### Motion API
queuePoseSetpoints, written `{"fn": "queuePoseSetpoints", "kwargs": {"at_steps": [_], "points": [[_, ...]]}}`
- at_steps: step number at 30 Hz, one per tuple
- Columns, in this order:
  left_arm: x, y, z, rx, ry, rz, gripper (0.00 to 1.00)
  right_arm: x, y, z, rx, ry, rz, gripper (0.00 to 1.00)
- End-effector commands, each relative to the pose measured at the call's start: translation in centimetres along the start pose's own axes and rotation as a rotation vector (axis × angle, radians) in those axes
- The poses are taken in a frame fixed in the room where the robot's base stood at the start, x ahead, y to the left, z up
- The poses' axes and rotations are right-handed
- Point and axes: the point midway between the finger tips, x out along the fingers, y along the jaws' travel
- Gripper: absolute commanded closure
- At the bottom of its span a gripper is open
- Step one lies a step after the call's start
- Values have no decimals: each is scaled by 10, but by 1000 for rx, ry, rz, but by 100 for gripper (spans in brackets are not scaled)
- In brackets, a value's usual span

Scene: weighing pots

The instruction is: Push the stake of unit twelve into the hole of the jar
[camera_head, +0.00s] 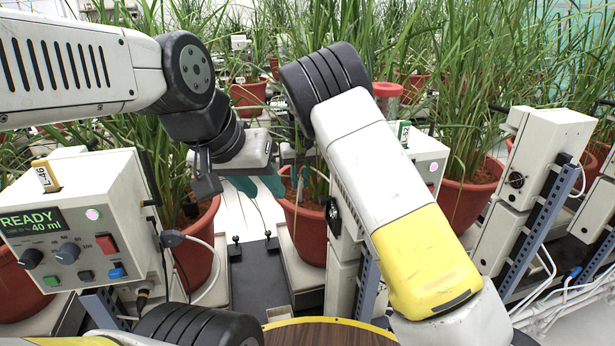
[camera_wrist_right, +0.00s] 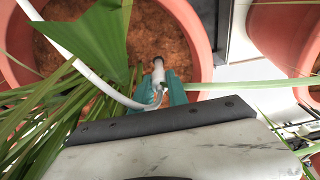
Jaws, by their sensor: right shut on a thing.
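In the right wrist view, my right gripper (camera_wrist_right: 172,92) is shut on a short pale stake (camera_wrist_right: 158,72), with a white hose (camera_wrist_right: 108,92) looping beside it. The stake is over the brown soil (camera_wrist_right: 110,60) of a red jar (camera_wrist_right: 196,22). Whether its tip touches the soil or a hole is unclear, and I see no hole. In the head view, the red jar (camera_head: 306,222) stands centre, partly behind my right forearm. Teal fingertips of my right gripper (camera_head: 300,180) show above its rim. My left gripper (camera_head: 248,184) is just left of it; its opening is unclear.
A control unit (camera_head: 80,225) reading READY 40 ml stands at left, with a yellow tag on top. Another unit (camera_head: 428,160) with a green tag is partly behind my right arm. Dense grass leaves (camera_wrist_right: 95,40) crowd the jar. More units (camera_head: 535,150) stand at right.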

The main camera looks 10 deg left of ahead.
Motion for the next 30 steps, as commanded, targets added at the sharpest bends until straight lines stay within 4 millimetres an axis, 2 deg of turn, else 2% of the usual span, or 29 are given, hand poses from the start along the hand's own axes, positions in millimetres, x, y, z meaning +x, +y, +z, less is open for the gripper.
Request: {"fn": "queuePoseSetpoints", "kwargs": {"at_steps": [30], "points": [[0, 0, 0, 0, 0, 0, 64, -24, 0, -4, 1, 1, 0, 100]]}}
